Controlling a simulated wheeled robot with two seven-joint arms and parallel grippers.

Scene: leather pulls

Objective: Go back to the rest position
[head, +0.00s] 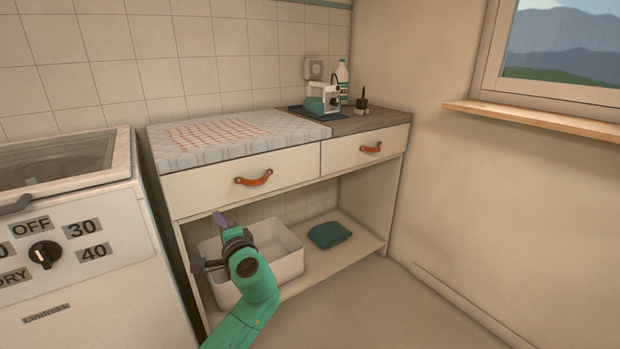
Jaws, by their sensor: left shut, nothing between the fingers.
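My left arm comes up from the bottom of the head view, and its gripper (220,219) is shut and empty. It is in front of the cabinet's open lower part, below the left drawer and over the white bin as seen here. The left drawer (215,190) has an orange leather pull (254,178), and the gripper is apart from it. The right drawer (345,155) has a similar pull (371,148). Both drawers look shut. My right gripper is not in view.
A white bin (290,262) and a folded teal cloth (329,234) are on the lower shelf (350,257). A white machine with a dial (45,254) stands at left. A padded mat (185,150), small device (322,98) and bottle (342,78) are on top. The floor at right is clear.

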